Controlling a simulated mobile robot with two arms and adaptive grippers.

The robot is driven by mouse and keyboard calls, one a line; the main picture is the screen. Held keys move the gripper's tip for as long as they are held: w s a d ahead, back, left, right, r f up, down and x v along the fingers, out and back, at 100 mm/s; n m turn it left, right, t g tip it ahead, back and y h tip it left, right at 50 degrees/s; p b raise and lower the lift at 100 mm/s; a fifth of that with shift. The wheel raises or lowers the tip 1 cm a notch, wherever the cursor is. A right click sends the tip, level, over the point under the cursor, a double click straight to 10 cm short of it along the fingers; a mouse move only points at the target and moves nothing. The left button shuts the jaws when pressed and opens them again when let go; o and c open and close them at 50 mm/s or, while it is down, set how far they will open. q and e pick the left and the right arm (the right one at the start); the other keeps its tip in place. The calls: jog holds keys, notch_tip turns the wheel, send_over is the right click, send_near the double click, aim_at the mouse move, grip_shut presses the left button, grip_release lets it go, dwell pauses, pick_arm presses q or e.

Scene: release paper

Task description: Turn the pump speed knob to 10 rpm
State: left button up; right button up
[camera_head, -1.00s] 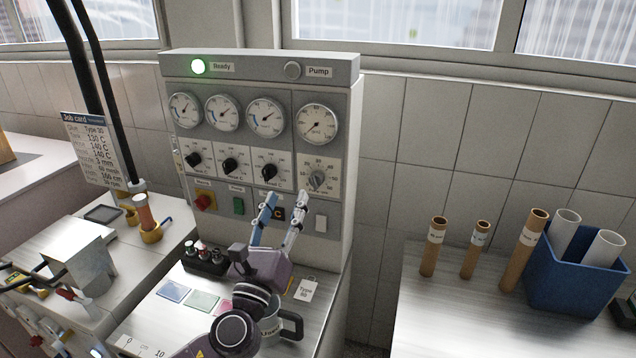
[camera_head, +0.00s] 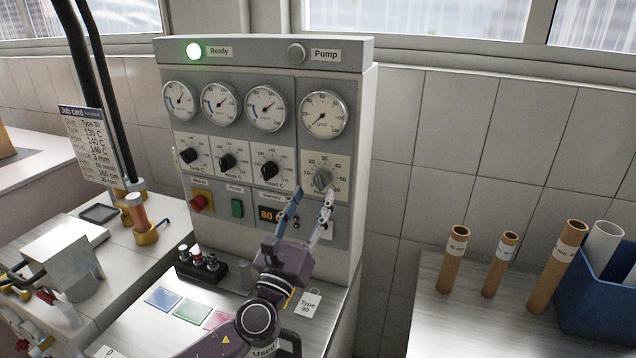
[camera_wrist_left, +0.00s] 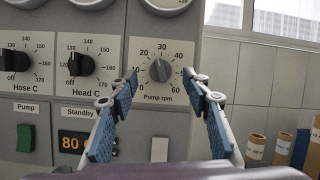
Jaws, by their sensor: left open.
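The pump speed knob (camera_head: 322,180) is a grey dial at the right end of the knob row on the control panel. In the left wrist view the knob (camera_wrist_left: 160,70) sits above the label "Pump rpm", with a scale from 0 to 60 around it; its exact setting is hard to read. My left gripper (camera_head: 313,197) is open, its two fingers pointing at the panel just below the knob. In the left wrist view the gripper (camera_wrist_left: 165,80) has its fingertips either side of the knob, apparently apart from it. My right gripper is out of view.
Hose and Head knobs (camera_head: 270,170) sit left of the pump knob. Below are a red button (camera_head: 200,202), a green Pump switch (camera_head: 237,208) and an orange display (camera_head: 269,215) reading 80. Cardboard tubes (camera_head: 502,263) and a blue bin (camera_head: 590,300) stand right.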

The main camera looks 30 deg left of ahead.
aim_at(318, 187)
pick_arm(q)
jog(key=p+x, duration=0.1)
jog(key=x, duration=0.3)
jog(key=shift+w+f, duration=0.1)
jog(key=shift+w, duration=0.1)
jog(key=shift+s, duration=0.1)
jog(key=shift+c, duration=0.4)
jog(key=c, duration=1.1)
